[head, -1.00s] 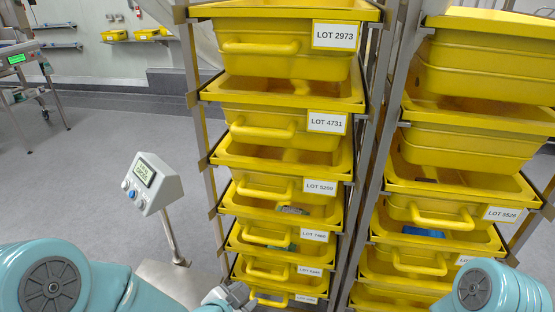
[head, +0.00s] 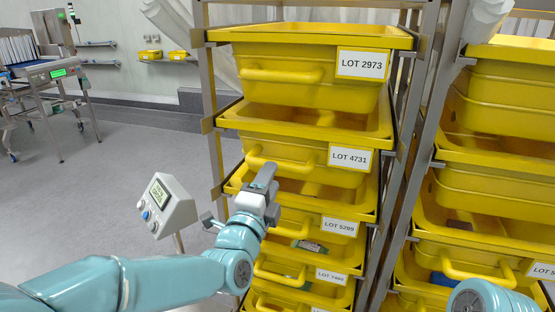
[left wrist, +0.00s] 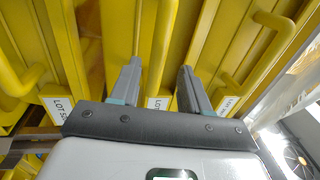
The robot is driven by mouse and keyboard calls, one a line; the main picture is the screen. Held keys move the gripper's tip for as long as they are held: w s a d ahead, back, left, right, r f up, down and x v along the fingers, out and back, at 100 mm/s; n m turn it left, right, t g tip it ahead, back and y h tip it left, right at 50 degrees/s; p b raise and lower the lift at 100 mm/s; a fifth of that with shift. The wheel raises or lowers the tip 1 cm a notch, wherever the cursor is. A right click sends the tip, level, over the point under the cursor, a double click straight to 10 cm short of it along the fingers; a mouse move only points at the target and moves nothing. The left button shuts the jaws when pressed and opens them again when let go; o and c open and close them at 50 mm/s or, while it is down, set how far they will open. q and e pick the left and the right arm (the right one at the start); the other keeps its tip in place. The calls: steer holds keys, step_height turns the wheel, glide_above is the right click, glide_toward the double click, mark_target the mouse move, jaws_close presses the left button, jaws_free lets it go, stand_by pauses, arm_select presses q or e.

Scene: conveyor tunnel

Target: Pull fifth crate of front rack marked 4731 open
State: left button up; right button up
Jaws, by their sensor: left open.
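The yellow crate marked LOT 4731 (head: 302,148) sits in the front rack, directly below the LOT 2973 crate. Its white label (head: 350,159) is at the right of its front and its bar handle (head: 282,166) at the left. My left gripper (head: 264,184) is open, in front of the lower left of this crate, close to the handle. Its nearer parts hide some of the crate below. My right gripper is out of view.
The LOT 2973 crate (head: 300,75) is above and the LOT 5299 crate (head: 300,222) below. A second rack of yellow crates (head: 495,165) stands at the right. A grey control box (head: 166,206) on a post stands left of my gripper.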

arm_select(q)
steer(key=p+x, duration=0.1)
steer(key=x, duration=0.4)
steer(key=shift+w, duration=0.2)
steer(key=shift+w+f, duration=0.1)
steer(key=shift+w, duration=0.1)
steer(key=shift+s, duration=0.1)
jaws_close()
